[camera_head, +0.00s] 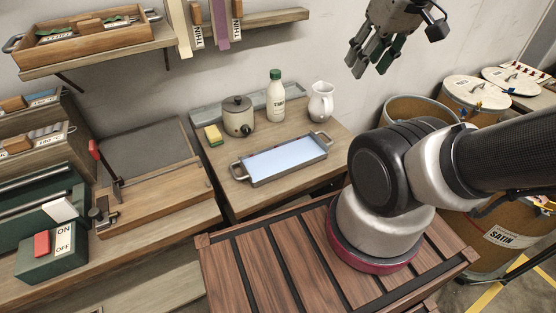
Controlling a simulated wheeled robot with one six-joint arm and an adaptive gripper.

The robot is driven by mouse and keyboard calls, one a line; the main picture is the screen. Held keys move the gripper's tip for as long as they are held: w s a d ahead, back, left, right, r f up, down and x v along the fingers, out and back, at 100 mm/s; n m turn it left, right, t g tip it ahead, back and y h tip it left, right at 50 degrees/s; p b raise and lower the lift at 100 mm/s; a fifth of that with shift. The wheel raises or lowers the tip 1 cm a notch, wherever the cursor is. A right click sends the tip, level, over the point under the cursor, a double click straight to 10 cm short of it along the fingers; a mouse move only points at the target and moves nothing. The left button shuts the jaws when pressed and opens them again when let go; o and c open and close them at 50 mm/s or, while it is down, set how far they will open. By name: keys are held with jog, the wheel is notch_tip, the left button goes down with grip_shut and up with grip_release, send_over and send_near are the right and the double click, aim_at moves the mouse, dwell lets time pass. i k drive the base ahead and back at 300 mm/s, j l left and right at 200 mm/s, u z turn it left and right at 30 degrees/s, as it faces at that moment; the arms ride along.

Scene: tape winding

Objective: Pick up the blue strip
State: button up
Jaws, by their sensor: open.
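I cannot make out a blue strip for certain. A light blue surface fills the metal two-handled tray (254,183) on the middle table. My gripper (371,58) is at the top right, open and empty, with its fingers pointing down. It is high above the table, to the right of the hanging strips, and touches nothing.
A lidded pot (239,117), a white bottle (275,96), a white jug (321,102) and a sponge (213,135) stand behind the tray. A green on/off box (45,255) is at the lower left. Barrels (470,95) stand at the right.

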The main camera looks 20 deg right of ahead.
aim_at(9, 107)
jog(key=j+u, duration=0.1)
jog(key=j, duration=1.55)
jog(key=j+u, duration=0.15)
jog(key=j, duration=1.55)
jog(key=i, duration=0.05)
